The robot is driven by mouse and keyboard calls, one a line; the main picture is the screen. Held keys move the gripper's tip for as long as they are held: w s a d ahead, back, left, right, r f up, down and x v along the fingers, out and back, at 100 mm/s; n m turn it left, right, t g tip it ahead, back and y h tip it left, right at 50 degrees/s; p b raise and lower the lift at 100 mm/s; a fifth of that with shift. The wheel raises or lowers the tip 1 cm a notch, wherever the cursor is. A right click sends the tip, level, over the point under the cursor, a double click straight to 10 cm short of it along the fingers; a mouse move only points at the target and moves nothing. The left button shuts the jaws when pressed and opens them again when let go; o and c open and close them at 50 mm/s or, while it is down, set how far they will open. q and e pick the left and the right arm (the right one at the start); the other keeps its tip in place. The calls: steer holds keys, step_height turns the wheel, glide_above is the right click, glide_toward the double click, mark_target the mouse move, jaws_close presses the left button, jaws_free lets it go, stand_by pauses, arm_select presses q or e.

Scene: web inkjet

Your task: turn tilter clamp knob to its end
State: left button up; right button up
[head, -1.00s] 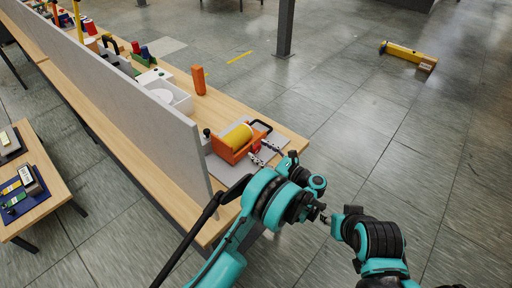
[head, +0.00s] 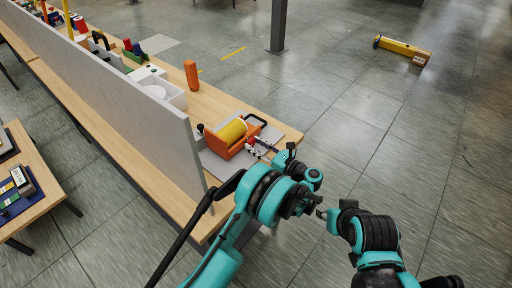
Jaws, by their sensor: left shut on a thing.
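The tilter is an orange cradle (head: 229,150) holding a yellow roll (head: 232,131), with a black handle (head: 256,120) at its back right. It stands on a grey plate (head: 212,162) near the table's end. My left gripper (head: 259,147) is at the tilter's right side, its light-coloured fingers shut on the clamp knob, which they and the wrist mostly hide. A dark knob-like part (head: 200,128) shows on the tilter's left side. My right arm is folded at the lower right, and what looks like its gripper (head: 323,213) is a small dark tip, apart from the tilter.
A grey partition (head: 120,100) runs along the wooden table left of the tilter. An orange upright block (head: 191,75) and a white tray (head: 172,92) stand farther back. A yellow beam-like object (head: 403,50) lies on the floor. The floor to the right is open.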

arm_select(q)
steer(key=shift+m+b, duration=0.75)
steer(key=shift+m, duration=1.45)
steer(key=o, duration=1.2)
steer(key=shift+w, duration=0.1)
steer(key=shift+c, duration=0.2)
step_height(320, 180, up, 10)
